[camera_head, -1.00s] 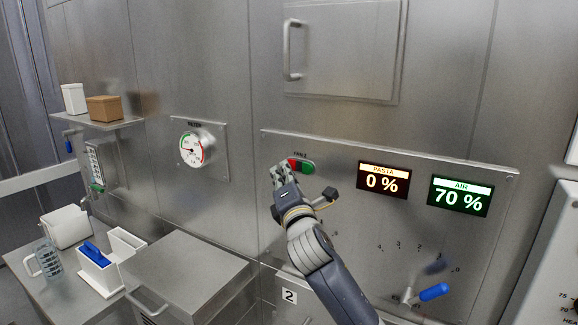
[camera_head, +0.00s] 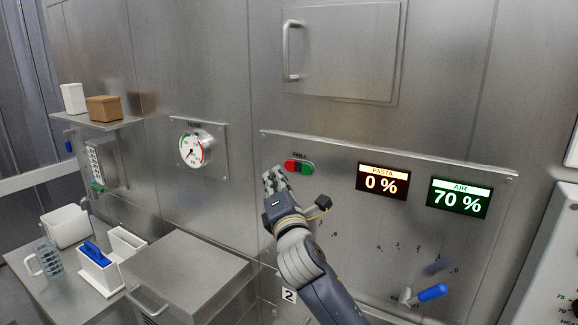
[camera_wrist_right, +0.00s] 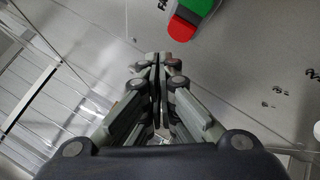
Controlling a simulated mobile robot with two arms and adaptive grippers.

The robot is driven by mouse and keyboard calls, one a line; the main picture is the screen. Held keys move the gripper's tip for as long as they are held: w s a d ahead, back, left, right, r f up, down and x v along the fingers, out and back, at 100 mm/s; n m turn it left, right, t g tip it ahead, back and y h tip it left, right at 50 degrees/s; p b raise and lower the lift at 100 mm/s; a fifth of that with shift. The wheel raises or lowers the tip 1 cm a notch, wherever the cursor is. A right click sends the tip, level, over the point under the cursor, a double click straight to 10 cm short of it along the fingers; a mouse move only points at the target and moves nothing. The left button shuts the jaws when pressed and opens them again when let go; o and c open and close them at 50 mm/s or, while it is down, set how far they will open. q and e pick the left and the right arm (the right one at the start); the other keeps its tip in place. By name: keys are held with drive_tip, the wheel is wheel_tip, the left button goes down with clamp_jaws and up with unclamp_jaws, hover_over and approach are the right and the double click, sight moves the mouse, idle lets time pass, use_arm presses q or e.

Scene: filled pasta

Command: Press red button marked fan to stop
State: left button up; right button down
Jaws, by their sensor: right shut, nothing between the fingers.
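The red button (camera_head: 291,165) sits at the left end of a small switch on the steel control panel, beside a green button (camera_head: 307,168). A label above it is too small to read surely. My right gripper (camera_head: 272,178) is shut and empty, just left of and below the red button in the head view, apart from it. In the right wrist view the closed fingertips (camera_wrist_right: 156,58) point at the panel, with the red button (camera_wrist_right: 181,28) above and right of them and the green button (camera_wrist_right: 200,6) beyond. My left gripper is not in view.
A round gauge (camera_head: 195,149) is on the wall to the left. A steel box (camera_head: 186,268) stands below left.

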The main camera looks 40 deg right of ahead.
drive_tip(key=shift+s+a, duration=0.35)
drive_tip(key=shift+a, duration=0.5)
drive_tip(key=shift+s+a, duration=0.35)
drive_tip(key=shift+a, duration=0.45)
drive_tip(key=shift+f, duration=0.1)
